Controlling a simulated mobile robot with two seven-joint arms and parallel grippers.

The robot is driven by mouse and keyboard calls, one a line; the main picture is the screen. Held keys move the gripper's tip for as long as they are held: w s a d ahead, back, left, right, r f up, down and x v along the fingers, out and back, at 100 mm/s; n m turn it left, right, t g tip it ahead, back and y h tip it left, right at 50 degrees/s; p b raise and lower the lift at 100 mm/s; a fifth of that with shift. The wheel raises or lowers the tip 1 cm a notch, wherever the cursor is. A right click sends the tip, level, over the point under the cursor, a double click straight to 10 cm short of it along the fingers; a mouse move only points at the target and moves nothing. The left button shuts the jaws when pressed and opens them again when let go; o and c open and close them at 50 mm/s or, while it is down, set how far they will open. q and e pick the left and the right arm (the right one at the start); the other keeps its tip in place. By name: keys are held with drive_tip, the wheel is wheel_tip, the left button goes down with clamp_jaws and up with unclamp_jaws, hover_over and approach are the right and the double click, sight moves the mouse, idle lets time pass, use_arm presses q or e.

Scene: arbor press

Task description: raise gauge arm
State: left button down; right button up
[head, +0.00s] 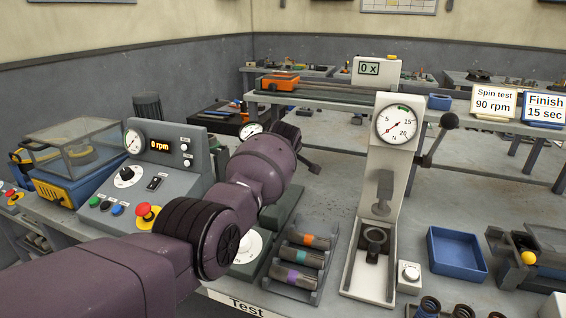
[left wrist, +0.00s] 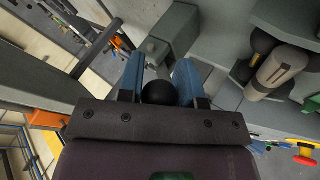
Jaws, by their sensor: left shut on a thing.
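My left gripper (left wrist: 160,78) shows in the left wrist view, its two blue fingers closed on either side of a black ball knob (left wrist: 159,93). A grey bar (left wrist: 157,48) lies just beyond the knob; I take these to be the gauge arm and its knob. In the head view my left arm and wrist cover most of that spot, so the gauge arm's tilt cannot be told. A small white dial (head: 250,129) shows behind my wrist there. My right gripper is in neither view.
A control box (head: 165,160) reading 0 rpm stands left of my arm. A rack (head: 301,262) of banded cylinders lies to the right, beside the white press (head: 372,240) with its force dial and black-knobbed lever (head: 437,140). A blue tray (head: 457,254) sits further right.

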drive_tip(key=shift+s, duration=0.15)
use_arm(q)
drive_tip(key=c, duration=0.8)
unclamp_jaws()
drive_tip(key=shift+w, duration=0.1)
drive_tip(key=shift+a+r, duration=0.1)
drive_tip(key=shift+r, duration=0.05)
